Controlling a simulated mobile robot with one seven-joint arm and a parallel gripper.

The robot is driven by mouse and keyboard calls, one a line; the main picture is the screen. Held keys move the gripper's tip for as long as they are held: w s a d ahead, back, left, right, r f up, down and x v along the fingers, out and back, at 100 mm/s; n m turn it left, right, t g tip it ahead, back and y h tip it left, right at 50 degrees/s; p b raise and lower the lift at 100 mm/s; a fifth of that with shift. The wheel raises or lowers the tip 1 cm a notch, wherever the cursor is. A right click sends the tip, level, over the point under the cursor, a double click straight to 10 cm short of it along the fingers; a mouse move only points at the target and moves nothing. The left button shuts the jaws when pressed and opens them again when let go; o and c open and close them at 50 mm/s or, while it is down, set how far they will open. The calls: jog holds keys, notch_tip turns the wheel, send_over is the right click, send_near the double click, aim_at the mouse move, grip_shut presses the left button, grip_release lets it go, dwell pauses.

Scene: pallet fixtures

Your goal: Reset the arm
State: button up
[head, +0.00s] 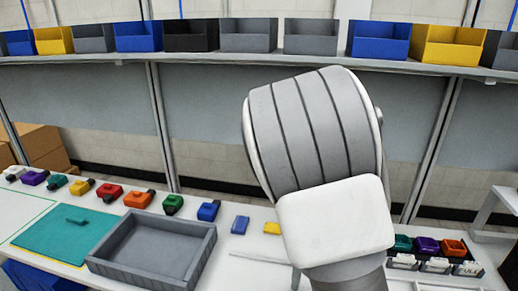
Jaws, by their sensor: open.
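My white and grey arm (320,150) stands large in the middle right of the head view, in front of the table and shelf. Its rounded joint reaches up to just below the shelf bins. My gripper is not visible in this view. The arm hides part of the table behind it.
An empty grey tray (97,265) and a teal mat (35,239) lie on the white table. Several coloured pieces, including a red one (108,192) and a blue one (208,210), line its back. Small holders (437,266) carry pieces at right. Bins (248,36) fill the shelf above.

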jog(key=s+r+n+t+b, duration=0.2)
jog(key=s+r+n, duration=0.5)
jog(key=n, duration=0.7)
jog(key=s+r+n+t+b, duration=0.2)
jog(key=s+r+n+t, duration=0.1)
jog(key=s+r+n, duration=0.5)
notch_tip(320, 180, up, 4)
jog(key=n, duration=0.7)
jog(key=shift+d+f+t, duration=0.25)
jog(key=shift+d+t, duration=0.05)
jog(key=shift+c, duration=1)
jog(key=shift+d, duration=0.15)
